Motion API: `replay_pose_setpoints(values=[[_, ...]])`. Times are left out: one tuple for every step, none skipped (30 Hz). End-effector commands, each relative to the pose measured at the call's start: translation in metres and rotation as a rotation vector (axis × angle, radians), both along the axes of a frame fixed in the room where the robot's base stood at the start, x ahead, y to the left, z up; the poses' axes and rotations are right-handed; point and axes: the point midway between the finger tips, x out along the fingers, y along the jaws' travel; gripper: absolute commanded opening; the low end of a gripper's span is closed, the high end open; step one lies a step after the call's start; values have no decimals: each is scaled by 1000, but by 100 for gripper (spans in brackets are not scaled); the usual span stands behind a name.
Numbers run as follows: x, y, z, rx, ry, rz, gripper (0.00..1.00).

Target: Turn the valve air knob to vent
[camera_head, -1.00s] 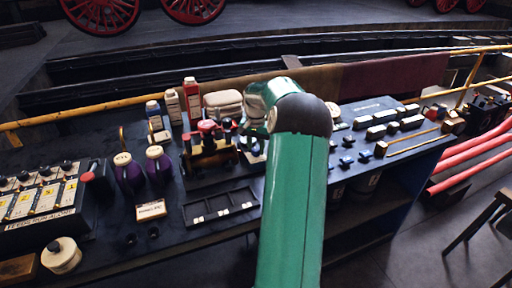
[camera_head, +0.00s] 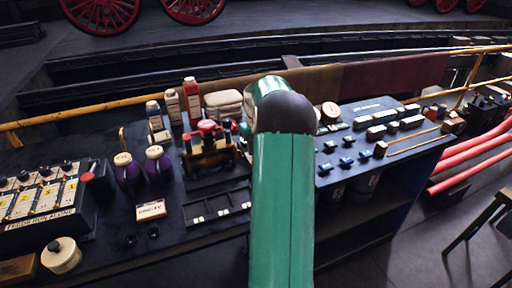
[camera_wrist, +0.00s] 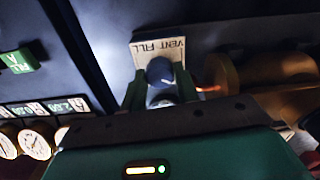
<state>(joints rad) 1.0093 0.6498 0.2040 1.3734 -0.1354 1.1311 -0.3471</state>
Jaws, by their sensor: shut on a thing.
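The valve air knob (camera_wrist: 160,69), dark and rounded, sits in the middle of the wrist view in front of a pale label plate (camera_wrist: 156,48). The plate appears upside down, with VENT on its right side and FILL on its left. My gripper (camera_wrist: 161,86) has green fingers on both sides of the knob and is shut on it. I cannot tell clearly which way the knob points. In the head view, my green arm hides the gripper and the knob.
In the head view, two purple bottles (camera_head: 128,174) and a valve block with red caps (camera_head: 208,150) stand left of my arm. A label card (camera_head: 151,210) lies in front. Right are blue clamps (camera_head: 346,162) and a yellow rail (camera_head: 480,50). Brass parts (camera_wrist: 265,72) lie close right of my fingers.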

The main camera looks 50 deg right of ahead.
Motion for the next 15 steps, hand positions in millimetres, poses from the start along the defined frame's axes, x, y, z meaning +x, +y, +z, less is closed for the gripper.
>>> replay_pose_setpoints(values=[[-1,0,-1,2,2,19,8],[-1,0,-1,2,2,28,8],[-1,0,-1,2,2,41,8],[-1,0,-1,2,2,49,8],[-1,0,-1,2,2,55,8],[-1,0,-1,2,2,63,8],[-1,0,-1,3,3,67,8],[-1,0,-1,2,4,71,8],[-1,0,-1,3,3,74,8],[-1,0,-1,3,3,76,8],[-1,0,-1,3,3,77,8],[-1,0,-1,3,3,78,8],[-1,0,-1,3,3,79,8],[-1,0,-1,3,3,79,8],[-1,0,-1,3,3,79,8]])
